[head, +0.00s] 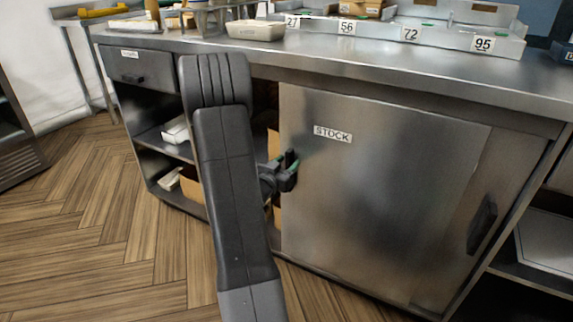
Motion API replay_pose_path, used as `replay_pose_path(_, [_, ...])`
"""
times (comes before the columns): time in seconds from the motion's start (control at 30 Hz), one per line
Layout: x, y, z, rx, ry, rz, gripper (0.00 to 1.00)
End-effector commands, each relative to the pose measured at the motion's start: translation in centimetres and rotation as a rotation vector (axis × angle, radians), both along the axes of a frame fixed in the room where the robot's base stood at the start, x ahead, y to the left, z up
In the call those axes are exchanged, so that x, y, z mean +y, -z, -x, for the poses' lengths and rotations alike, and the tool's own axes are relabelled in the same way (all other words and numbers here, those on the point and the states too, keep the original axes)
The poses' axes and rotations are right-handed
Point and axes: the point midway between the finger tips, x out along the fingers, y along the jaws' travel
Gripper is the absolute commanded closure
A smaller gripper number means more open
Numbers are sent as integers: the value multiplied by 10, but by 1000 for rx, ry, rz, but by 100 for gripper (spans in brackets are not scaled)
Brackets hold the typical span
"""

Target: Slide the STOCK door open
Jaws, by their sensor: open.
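The STOCK door (375,215) is a flat steel sliding panel under the counter, with a white STOCK label (332,134) near its upper left. A dark recessed handle (482,226) shows at the right, on the steel beyond the panel's right edge. The panel's left edge borders an open gap with brown boxes behind it. My gripper (288,170) is at this left edge, a little below the label, with its dark, green-marked fingers apart. I cannot tell whether a finger touches the panel. My arm hides part of the opening to the left.
Open shelves (165,146) with boxes lie left of my arm, below a drawer (138,72). The steel counter (400,70) above carries a pale tray (256,30) and numbered bins (455,40). Wooden floor (85,225) is clear in front at left.

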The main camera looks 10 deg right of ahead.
Motion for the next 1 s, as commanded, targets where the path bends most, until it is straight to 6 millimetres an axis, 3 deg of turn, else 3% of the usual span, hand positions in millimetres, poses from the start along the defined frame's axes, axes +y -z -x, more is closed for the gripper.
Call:
replay_pose_path(0.27, [12, -1, 14, 2, -3, 1, 58])
replay_pose_path(0.7, [67, -2, 90, 3, -5, 2, 58])
replay_pose_path(1.0, [81, 0, 111, 1, -1, 1, 58])
